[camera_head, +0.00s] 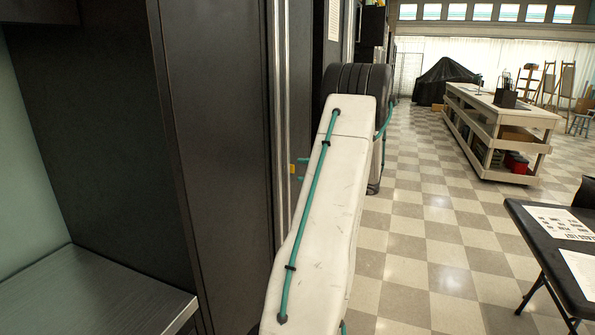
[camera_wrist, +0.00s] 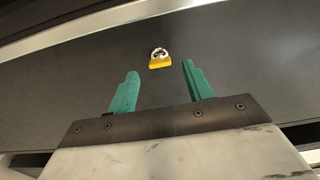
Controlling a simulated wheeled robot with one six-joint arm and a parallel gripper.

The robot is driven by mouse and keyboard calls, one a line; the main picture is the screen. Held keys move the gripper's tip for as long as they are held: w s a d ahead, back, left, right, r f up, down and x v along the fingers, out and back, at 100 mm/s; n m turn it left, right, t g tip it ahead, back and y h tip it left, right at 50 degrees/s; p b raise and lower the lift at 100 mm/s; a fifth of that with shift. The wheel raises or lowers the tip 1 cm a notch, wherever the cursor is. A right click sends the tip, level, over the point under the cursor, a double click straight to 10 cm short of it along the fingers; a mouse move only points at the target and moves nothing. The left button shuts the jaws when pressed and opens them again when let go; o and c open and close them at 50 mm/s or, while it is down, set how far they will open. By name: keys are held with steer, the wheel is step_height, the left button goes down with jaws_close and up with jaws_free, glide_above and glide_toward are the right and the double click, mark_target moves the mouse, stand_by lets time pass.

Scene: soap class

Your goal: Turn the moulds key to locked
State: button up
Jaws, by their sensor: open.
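The moulds key shows in the wrist view as a small yellow tab (camera_wrist: 160,63) with a round metal lock face above it, set in a dark cabinet front. In the head view it is a small yellow spot (camera_head: 292,169) beside the cabinet's edge strip. My gripper (camera_wrist: 160,72) is open and empty. Its two teal fingers point at the dark front, one left and one right of the key, with a gap on both sides. In the head view the fingertips (camera_head: 302,169) show just right of the key, partly hidden by my arm. No lock marking is readable.
Tall dark cabinets (camera_head: 226,150) fill the left, with a grey counter (camera_head: 95,290) at the lower left. A white workbench (camera_head: 500,105) stands at the back right, and a black table (camera_head: 550,235) with papers is at the right. The checkered floor (camera_head: 430,220) between is clear.

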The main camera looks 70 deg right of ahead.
steer(key=s, duration=0.4)
steer(key=shift+s, duration=0.15)
stand_by(0.4)
